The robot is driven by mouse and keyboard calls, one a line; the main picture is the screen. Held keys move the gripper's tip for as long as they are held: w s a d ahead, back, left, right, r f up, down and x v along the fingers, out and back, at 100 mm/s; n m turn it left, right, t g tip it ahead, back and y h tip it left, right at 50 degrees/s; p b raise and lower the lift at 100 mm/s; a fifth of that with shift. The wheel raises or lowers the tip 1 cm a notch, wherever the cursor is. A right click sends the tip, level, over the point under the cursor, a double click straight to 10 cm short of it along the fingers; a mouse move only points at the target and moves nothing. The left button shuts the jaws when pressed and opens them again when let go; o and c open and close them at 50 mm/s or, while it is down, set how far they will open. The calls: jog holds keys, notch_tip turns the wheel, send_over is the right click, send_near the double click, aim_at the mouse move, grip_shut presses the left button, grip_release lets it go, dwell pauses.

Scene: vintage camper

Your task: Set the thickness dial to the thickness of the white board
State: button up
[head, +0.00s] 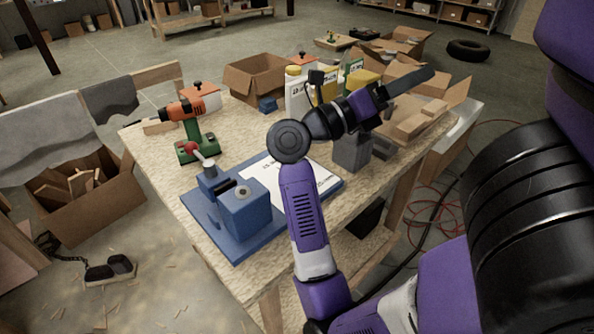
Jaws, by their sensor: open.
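A blue block-shaped device (248,215) stands on a blue base plate at the front of the workbench. A small round grey dial-like part (243,192) is on top of its block; its setting is too small to read. A flat white panel with dark print (318,178) lies on the base plate, partly hidden by my arm. I cannot tell whether it is the white board, and its thickness does not show. My gripper (408,84) is over the back right of the bench, well away from the device. No object is visible in it.
A green and orange drill (190,135) stands left of the device on the workbench (215,255). An open cardboard box (258,78), containers and wood pieces (420,118) crowd the back and right. My arm crosses above the bench. A large box (85,200) sits on the left floor.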

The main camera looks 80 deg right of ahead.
jog(key=w+d+f+m+t+y, duration=0.25)
jog(key=f+t+y, duration=0.55)
jog(key=f, duration=0.6)
jog(key=w+a+f+t+y, duration=0.1)
jog(key=w+t, duration=0.2)
jog(key=w, duration=0.2)
jog(key=w+a+f+t+y, duration=0.1)
jog(key=w+a+t+y, duration=0.1)
jog(key=w, duration=0.4)
jog(key=w+a+f+m+t+y, duration=0.1)
jog(key=w+t, duration=0.3)
jog(key=w, duration=0.2)
jog(key=shift+w+a+t+y+p, duration=0.1)
jog(key=shift+a+t+y+p, duration=0.25)
jog(key=shift+a+t+y, duration=0.05)
jog(key=shift+w+d+f+p, duration=0.1)
jog(key=shift+f+p, duration=0.05)
jog(key=shift+f, duration=1.8)
jog(key=shift+w+f+p, duration=0.1)
jog(key=shift+f+p, duration=0.05)
jog(key=shift+f, duration=1.75)
grip_shut()
